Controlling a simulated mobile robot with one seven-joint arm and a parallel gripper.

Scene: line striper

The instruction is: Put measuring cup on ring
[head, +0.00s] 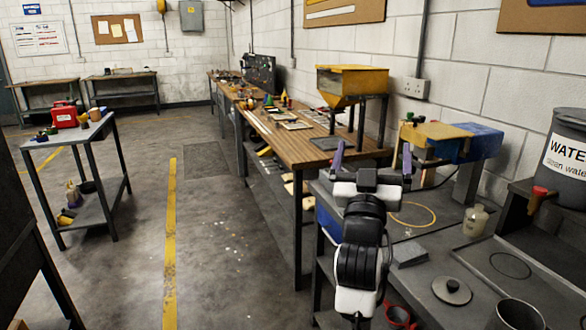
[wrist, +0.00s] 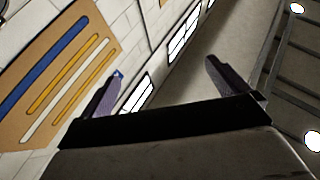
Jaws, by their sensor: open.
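My gripper (head: 372,163) is raised in front of the grey workbench at the right, open, with nothing between its two purple fingers. The open fingers also show in the wrist view (wrist: 162,75), which faces the wall and ceiling. A thin yellow ring (head: 412,226) is marked on the grey bench top, just right of my gripper; my arm is close to its left side. A red-rimmed cup (head: 400,317) is low at the bottom edge, partly cut off. A grey metal vessel (head: 518,316) stands at the bottom right. I cannot tell which of these is the measuring cup.
A cream bottle (head: 476,220), a round dark lid (head: 452,290) and a grey block (head: 409,252) are on the grey bench. A water drum (head: 565,155) stands at the far right. A long wooden bench (head: 300,147) runs behind. The floor left of it is open.

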